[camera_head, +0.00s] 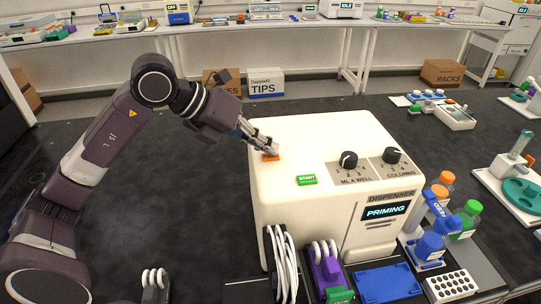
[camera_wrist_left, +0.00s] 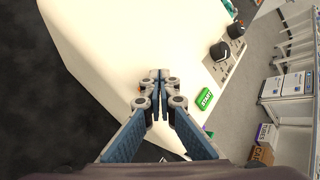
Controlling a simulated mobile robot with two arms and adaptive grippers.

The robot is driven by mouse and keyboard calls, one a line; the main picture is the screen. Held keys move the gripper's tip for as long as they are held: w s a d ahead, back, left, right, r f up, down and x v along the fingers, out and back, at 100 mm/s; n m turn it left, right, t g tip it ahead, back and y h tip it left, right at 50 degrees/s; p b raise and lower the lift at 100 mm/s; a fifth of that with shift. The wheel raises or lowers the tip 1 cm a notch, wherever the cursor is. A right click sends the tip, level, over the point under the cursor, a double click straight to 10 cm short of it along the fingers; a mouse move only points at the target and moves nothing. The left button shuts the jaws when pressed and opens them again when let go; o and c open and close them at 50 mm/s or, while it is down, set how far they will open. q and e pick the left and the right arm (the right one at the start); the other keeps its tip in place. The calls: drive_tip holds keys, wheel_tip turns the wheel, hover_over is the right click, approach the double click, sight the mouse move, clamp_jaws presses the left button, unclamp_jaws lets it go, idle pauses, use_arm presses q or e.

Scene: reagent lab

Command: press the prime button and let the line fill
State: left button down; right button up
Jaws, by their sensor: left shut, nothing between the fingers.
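The cream dispenser (camera_head: 320,130) stands on the dark bench, with its screen (camera_head: 385,211) reading PRIMING. A green START button (camera_head: 307,180) and two black knobs (camera_head: 348,160) (camera_head: 391,156) are on the top. My right gripper is not in view.
White tubing (camera_head: 283,262) hangs at the dispenser's front left. A purple tube holder (camera_head: 327,268), a blue tray (camera_head: 388,282), a white rack (camera_head: 451,284) and capped bottles (camera_head: 467,215) crowd the front and right. The bench left of the dispenser is mostly clear.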

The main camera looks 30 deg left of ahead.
sight(267, 156)
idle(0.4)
use_arm(q)
drive_tip(key=shift+r+p, duration=0.6)
drive_tip(key=shift+r, duration=0.1)
wheel_tip(267, 156, up, 5)
drive_tip(key=p, duration=0.4)
idle(0.3)
idle(0.5)
